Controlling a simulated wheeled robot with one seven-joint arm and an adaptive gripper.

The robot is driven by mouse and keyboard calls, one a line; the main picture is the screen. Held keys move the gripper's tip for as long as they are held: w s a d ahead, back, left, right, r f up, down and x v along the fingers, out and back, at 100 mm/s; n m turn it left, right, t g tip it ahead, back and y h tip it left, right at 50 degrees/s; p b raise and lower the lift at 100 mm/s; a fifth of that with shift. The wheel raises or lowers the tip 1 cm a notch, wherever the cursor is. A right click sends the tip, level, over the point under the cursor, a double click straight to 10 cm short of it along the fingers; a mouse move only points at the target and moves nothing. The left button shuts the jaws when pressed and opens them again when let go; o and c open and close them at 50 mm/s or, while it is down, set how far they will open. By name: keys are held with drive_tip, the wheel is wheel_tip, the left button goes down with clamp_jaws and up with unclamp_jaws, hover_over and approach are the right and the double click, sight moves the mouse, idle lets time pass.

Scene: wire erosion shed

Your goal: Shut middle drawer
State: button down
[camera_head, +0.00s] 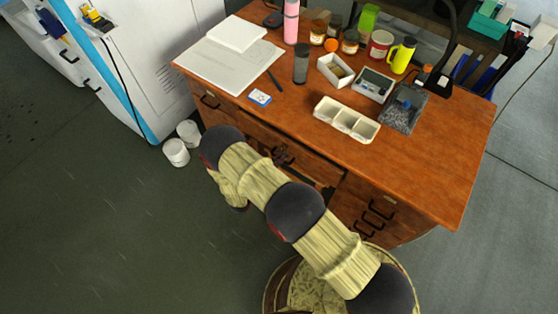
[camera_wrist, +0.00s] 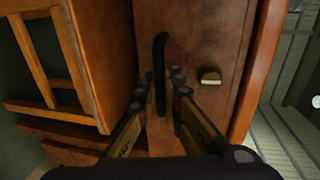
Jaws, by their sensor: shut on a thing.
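The desk (camera_head: 440,185) is brown wood, with drawers along its near side. In the wrist view a reddish-brown drawer front (camera_wrist: 200,40), which I take to be the middle drawer, fills the upper middle. It carries a black bar handle (camera_wrist: 160,46) and a small pale lock or knob (camera_wrist: 210,77). My gripper (camera_wrist: 161,82) has its two fingers closed in on either side of the handle, gripping it. In the head view the middle drawer front (camera_head: 316,164) is partly behind my arm. How far it stands out is hard to tell.
Right-hand drawers with black handles (camera_head: 375,215) are beside my arm. Two white buckets (camera_head: 182,142) stand on the floor left of the desk. A white compartment tray (camera_head: 347,119) and several jars crowd the desktop. Floor at the lower left is clear.

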drive_tip(key=x, duration=0.3)
drive_tip(key=shift+w+d+r, duration=0.15)
drive_tip(key=shift+w+r, duration=0.15)
drive_tip(key=c, duration=2)
unclamp_jaws()
drive_tip(key=shift+d, duration=0.1)
drive_tip(key=shift+o, duration=0.2)
drive_tip(key=v, duration=1.2)
